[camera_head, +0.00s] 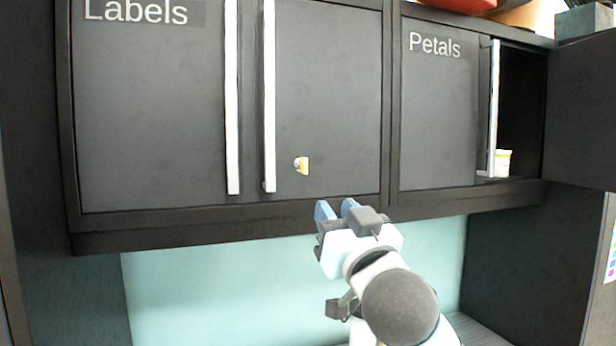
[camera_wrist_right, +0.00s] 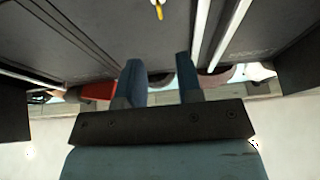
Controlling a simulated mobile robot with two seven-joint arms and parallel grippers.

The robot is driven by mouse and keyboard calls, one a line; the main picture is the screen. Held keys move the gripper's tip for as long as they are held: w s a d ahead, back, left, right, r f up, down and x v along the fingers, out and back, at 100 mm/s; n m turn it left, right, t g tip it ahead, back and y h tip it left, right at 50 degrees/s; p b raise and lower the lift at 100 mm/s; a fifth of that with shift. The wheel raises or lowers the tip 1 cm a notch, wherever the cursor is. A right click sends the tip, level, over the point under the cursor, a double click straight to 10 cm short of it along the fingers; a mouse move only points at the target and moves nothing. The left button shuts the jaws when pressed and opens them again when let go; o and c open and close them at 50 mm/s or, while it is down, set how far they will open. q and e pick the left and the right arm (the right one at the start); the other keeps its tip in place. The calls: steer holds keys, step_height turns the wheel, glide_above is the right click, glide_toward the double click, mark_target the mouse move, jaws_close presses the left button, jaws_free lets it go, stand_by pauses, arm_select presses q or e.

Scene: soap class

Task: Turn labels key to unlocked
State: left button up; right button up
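The labels key (camera_head: 302,165) is a small yellow key in a silver lock, low on the right door of the Labels cabinet (camera_head: 150,120). It also shows as a yellow piece at the top of the right wrist view (camera_wrist_right: 158,8). My right gripper (camera_head: 337,208) is below and right of the key, apart from it, near the cabinet's lower edge. Its two blue fingers are apart with nothing between them, as the right wrist view (camera_wrist_right: 160,80) also shows. My left gripper is in neither view.
White vertical handles (camera_head: 269,95) stand left of the key. The Petals cabinet (camera_head: 437,120) is to the right, with its right side open and a small white and yellow jar (camera_head: 503,163) inside. Red and other objects (camera_head: 455,4) lie on top. Below the cabinets is a pale teal wall (camera_head: 220,290).

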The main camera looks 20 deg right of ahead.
mark_target(306, 166)
steer(key=p+x, duration=0.1)
steer(key=x, duration=0.3)
steer(key=p+x, duration=0.2)
steer(key=x, duration=0.2)
steer(key=p+x, duration=0.1)
steer(key=x, duration=0.4)
steer(key=shift+s+r, duration=0.15)
steer(key=shift+r, duration=0.1)
steer(key=shift+w+r+p, duration=0.15)
steer(key=shift+w+p, duration=0.25)
steer(key=shift+w, duration=0.2)
steer(key=c, duration=0.5)
jaws_close()
